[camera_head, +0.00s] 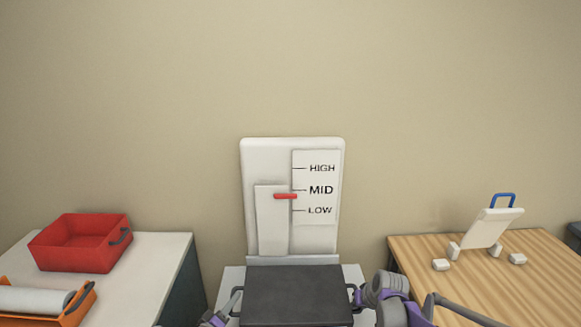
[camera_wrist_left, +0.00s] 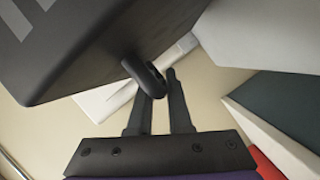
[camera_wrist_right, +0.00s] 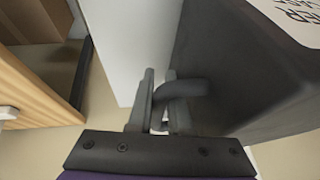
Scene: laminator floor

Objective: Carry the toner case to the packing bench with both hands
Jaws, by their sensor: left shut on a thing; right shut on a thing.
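The toner case (camera_head: 297,297) is a dark box with a handle on each side, low in the middle of the head view. My left gripper (camera_head: 236,297) is shut on its left handle, which also shows between the fingers in the left wrist view (camera_wrist_left: 147,78). My right gripper (camera_head: 359,296) is shut on its right handle, seen in the right wrist view (camera_wrist_right: 182,89). The case looks about level. Its underside is hidden, so I cannot tell whether it rests on anything. No label tells which table is the packing bench.
A white panel (camera_head: 268,155) with a HIGH, MID, LOW scale and red pointer stands behind the case. A pale table (camera_head: 150,262) at left bears a red bin (camera_head: 75,258) and an orange roll holder (camera_head: 75,310). A wooden table (camera_head: 480,285) at right bears a tilted stand (camera_head: 490,228) and small white blocks.

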